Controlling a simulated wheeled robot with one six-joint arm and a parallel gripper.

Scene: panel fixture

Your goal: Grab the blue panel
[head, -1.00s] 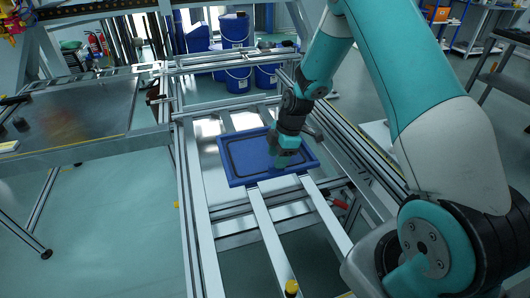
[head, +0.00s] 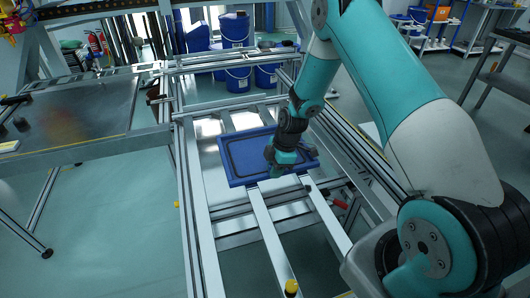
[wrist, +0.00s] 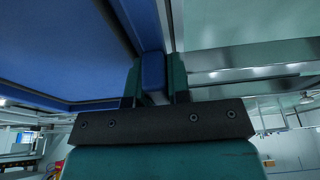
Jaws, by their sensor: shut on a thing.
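The blue panel (head: 240,160) is a rectangular tray-like sheet with a raised rim. It lies on the pale rails of the metal frame in the middle of the head view. My gripper (head: 277,172) is at the panel's near edge, right of its middle. In the wrist view the panel (wrist: 60,45) fills the upper left, and its blue rim (wrist: 153,72) sits between the two fingers of my gripper (wrist: 154,85). The fingers are shut on this rim. My arm hides part of the panel's right side in the head view.
The aluminium frame (head: 190,215) surrounds the panel, with long rails running toward me. A metal table (head: 75,112) stands at left. Blue buckets (head: 238,78) stand behind the frame. A shelf rack (head: 505,75) is at far right. Open floor lies at lower left.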

